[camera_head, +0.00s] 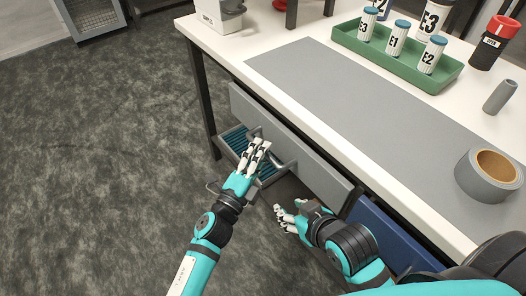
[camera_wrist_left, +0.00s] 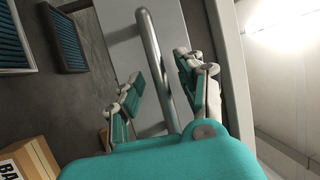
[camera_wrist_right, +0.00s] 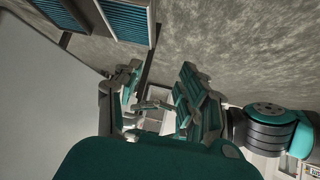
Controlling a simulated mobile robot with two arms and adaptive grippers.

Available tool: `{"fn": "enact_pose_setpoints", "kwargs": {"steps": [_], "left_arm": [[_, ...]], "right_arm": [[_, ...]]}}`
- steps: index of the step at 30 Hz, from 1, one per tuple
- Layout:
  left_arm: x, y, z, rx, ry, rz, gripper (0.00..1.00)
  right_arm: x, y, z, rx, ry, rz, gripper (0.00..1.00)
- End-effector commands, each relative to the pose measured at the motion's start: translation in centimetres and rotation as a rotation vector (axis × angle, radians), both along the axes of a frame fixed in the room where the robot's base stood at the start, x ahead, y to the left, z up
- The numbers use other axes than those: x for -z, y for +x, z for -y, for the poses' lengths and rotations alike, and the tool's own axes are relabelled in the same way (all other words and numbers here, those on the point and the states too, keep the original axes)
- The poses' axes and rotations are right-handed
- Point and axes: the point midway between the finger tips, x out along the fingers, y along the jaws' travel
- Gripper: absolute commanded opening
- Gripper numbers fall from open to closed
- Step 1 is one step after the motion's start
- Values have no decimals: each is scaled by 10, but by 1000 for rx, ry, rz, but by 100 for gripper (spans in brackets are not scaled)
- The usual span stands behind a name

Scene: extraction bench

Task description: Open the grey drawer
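The grey drawer (camera_head: 310,160) is under the bench's front edge, and its front looks flush with the bench. Its metal bar handle (camera_wrist_left: 155,65) runs between the fingers of my left gripper in the left wrist view. My left gripper (camera_head: 258,150) is open around the handle; the fingers on both sides look apart from the bar. In the head view the fingers partly hide the handle. My right gripper (camera_head: 288,215) is low, below the drawer front. Its fingers look spread and empty in the right wrist view (camera_wrist_right: 155,100).
A blue drawer (camera_head: 385,235) is right of the grey one. A tray with blue ribbed lining (camera_head: 232,137) sits below the grey drawer. On the bench are a green tray (camera_head: 400,65) with labelled bottles, a tape roll (camera_head: 489,176) and a grey mat (camera_head: 350,100). Open floor lies left.

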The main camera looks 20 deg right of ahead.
Motion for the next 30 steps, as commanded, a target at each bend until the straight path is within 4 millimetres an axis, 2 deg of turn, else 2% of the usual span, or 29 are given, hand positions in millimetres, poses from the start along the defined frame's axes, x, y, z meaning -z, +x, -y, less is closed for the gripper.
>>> {"fn": "enact_pose_setpoints", "kwargs": {"steps": [4,12,21,30], "left_arm": [[-1,6,7,0,0,0,38],[-2,7,7,0,1,-1,38],[-2,6,7,0,1,-1,0],[-1,6,7,0,1,-2,0]], "right_arm": [[-4,5,-2,-2,7,31,40],[-5,6,-2,-2,8,36,40],[-4,6,-2,-3,7,35,40],[-4,6,-2,-2,8,35,40]]}}
